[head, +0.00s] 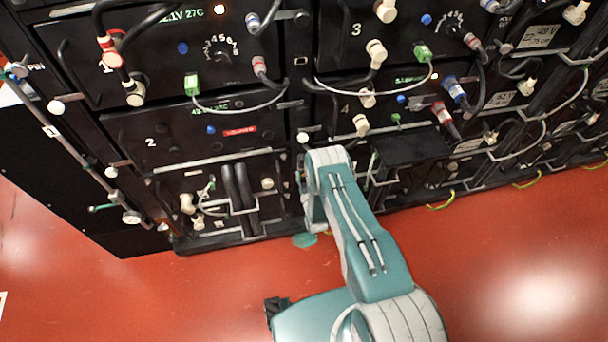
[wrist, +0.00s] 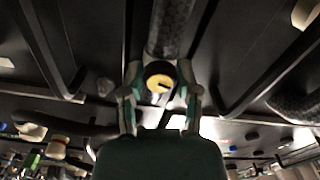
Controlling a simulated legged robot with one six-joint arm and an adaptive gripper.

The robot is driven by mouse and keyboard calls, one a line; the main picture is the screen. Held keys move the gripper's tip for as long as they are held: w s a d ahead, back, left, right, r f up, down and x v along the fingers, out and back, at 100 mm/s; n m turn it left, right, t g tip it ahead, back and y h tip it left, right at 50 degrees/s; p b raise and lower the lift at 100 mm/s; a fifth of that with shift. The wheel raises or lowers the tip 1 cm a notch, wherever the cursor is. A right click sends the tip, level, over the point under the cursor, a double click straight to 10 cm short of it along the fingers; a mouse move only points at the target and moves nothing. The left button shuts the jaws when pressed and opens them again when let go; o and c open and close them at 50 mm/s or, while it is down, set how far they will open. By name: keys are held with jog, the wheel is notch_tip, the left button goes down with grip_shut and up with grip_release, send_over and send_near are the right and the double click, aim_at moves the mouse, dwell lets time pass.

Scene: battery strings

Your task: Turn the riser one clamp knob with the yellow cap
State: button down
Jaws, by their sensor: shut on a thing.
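The clamp knob with the yellow cap (wrist: 162,84) shows in the middle of the wrist view, with a dark mark on its face. A dark ribbed tube (wrist: 170,30) runs up behind it. My gripper (wrist: 160,97) has one finger on each side of the knob and is shut on it. In the head view my arm reaches the lower middle of the racks. There its own end hides the knob and my fingers.
Black battery racks (head: 225,155) with cables, dials and handles fill the back. A dark shelf (head: 410,150) juts out right of my arm. Pipes and bars surround the knob in the wrist view. The red floor (head: 500,250) in front is clear.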

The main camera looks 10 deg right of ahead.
jog(key=m, duration=0.4)
jog(key=shift+m, duration=2.1)
jog(key=shift+w, duration=0.1)
jog(key=shift+c, duration=1.7)
grip_release()
jog(key=s, duration=1.2)
jog(key=shift+f, duration=0.1)
